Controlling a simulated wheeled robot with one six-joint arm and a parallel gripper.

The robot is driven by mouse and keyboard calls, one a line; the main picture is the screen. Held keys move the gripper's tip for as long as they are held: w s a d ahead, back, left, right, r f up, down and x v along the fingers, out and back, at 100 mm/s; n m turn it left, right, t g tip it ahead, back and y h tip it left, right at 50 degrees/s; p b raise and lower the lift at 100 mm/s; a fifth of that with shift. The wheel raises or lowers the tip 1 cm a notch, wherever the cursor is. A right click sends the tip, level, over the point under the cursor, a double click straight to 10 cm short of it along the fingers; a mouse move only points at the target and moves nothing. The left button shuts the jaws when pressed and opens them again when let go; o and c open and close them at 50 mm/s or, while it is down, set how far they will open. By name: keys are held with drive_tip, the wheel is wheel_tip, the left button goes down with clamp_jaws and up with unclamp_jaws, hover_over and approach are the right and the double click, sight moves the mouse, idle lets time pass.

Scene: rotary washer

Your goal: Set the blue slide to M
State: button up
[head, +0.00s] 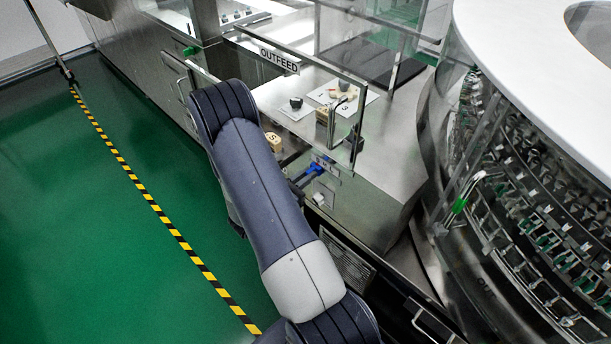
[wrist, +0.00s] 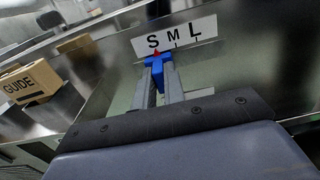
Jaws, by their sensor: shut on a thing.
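The blue slide (wrist: 155,63) sits below the white S M L label (wrist: 206,30) in the wrist view. Its red pointer (wrist: 156,53) is under the letter S, left of M. My gripper (wrist: 159,80) is shut on the blue slide, with one grey finger on each side of its stem. In the head view, the blue slide (head: 317,169) shows on the front face of the steel cabinet, at the end of my arm. The fingers are partly hidden there by my own arm.
A tan block marked GUIDE (wrist: 32,82) stands to the left in the wrist view. A clear panel with an OUTFEED sign (head: 279,60) stands above the slide in the head view. The round washer (head: 530,190) is at right. Green floor (head: 80,240) is open at left.

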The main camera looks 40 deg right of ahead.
clamp_jaws()
drive_tip(key=s+b, duration=0.1)
drive_tip(key=s, duration=0.1)
drive_tip(key=shift+s+d, duration=0.1)
drive_tip(key=shift+s, duration=0.2)
drive_tip(key=o, duration=0.6)
unclamp_jaws()
drive_tip(key=a, duration=0.3)
drive_tip(key=a+b, duration=0.1)
drive_tip(key=a, duration=0.6)
drive_tip(key=shift+s+a, duration=0.4)
